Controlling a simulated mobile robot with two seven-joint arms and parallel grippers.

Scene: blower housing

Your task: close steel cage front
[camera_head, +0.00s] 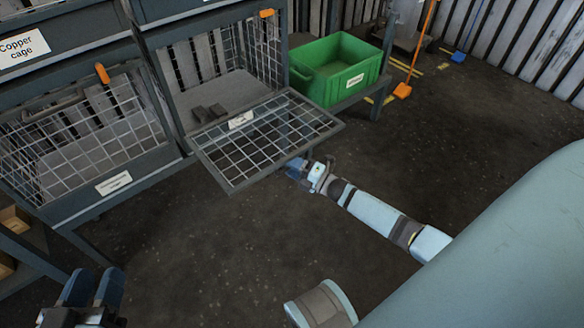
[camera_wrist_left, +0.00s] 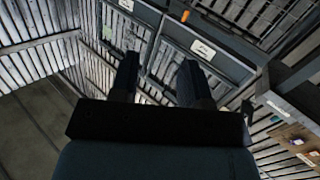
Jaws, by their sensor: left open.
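A mesh cage front (camera_head: 265,140) is folded down to about level from an open cage in the middle of the head view. It carries a white label (camera_head: 240,119) too small to read, so I cannot confirm it says steel. My right gripper (camera_head: 297,168) is at the panel's near right edge, partly under it; whether it touches is unclear, and its fingers are too small and dark to judge. My left gripper (camera_head: 92,282) is open and empty at the bottom left, well apart from the panel. Its spread fingers also show in the left wrist view (camera_wrist_left: 158,82).
A neighbouring cage (camera_head: 90,140) at left has its mesh front up. A cage labelled Copper (camera_head: 22,50) is above it. Dark pieces (camera_head: 208,112) lie in the open cage. A green bin (camera_head: 340,68) stands to its right. The floor in front is clear.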

